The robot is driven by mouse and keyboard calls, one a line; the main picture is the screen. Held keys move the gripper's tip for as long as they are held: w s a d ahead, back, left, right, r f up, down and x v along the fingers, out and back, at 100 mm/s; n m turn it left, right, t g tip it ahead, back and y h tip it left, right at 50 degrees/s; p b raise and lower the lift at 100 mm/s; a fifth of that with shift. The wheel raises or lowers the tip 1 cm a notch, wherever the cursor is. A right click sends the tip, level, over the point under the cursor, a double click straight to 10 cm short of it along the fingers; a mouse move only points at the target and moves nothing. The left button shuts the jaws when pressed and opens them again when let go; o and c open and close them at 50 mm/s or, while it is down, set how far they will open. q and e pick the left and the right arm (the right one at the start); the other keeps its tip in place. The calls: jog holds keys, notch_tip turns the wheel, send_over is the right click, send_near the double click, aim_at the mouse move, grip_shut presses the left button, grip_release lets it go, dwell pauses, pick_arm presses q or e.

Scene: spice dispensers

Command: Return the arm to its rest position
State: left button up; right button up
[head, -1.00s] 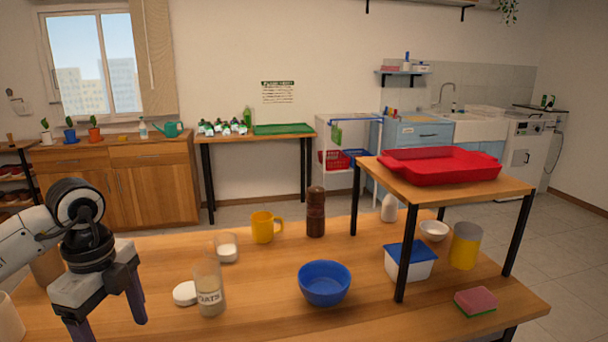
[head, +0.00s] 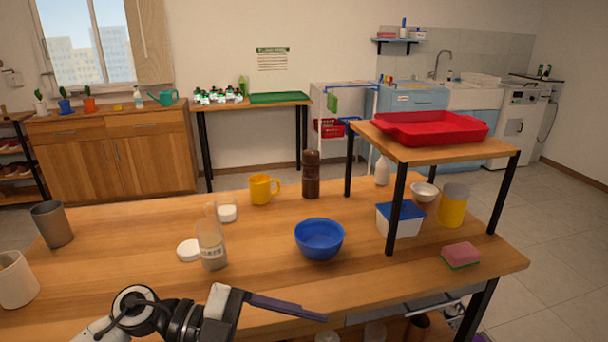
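My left gripper (head: 290,306) is low at the bottom of the head view, at the near edge of the table (head: 110,295). Its fingers point to the right and are seen edge-on, so I cannot tell how far apart they are. No object shows in them. The arm comes in from the bottom left. My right gripper is out of view.
Nearest my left gripper on the table are a labelled glass jar (head: 211,245), a white lid (head: 189,250) and a blue bowl (head: 319,239). A white cup (head: 17,280) stands at left. A raised shelf holding a red tray (head: 430,129) stands at right.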

pick_arm(q)
jog(key=w+a+r+n+t+h, duration=0.1)
jog(key=w+n+t+h, duration=0.3)
jog(key=n+t, duration=0.75)
jog(key=w+a+f+n+t+y, duration=0.2)
jog(key=a+f+n+t+y, duration=0.45)
jog(key=f+y, duration=0.25)
jog(key=s+a+f+n+g+y, duration=0.2)
jog(key=s+a+f+g+y, duration=0.2)
jog(key=s+f, duration=0.5)
jog(key=s+a+f+n+g+y, duration=0.3)
jog(key=s+f, duration=0.6)
jog(key=f, duration=0.4)
jog(key=shift+a+f+n+g+y, duration=0.2)
jog(key=shift+a+n+g+y, duration=0.15)
jog(key=shift+a+g, duration=0.2)
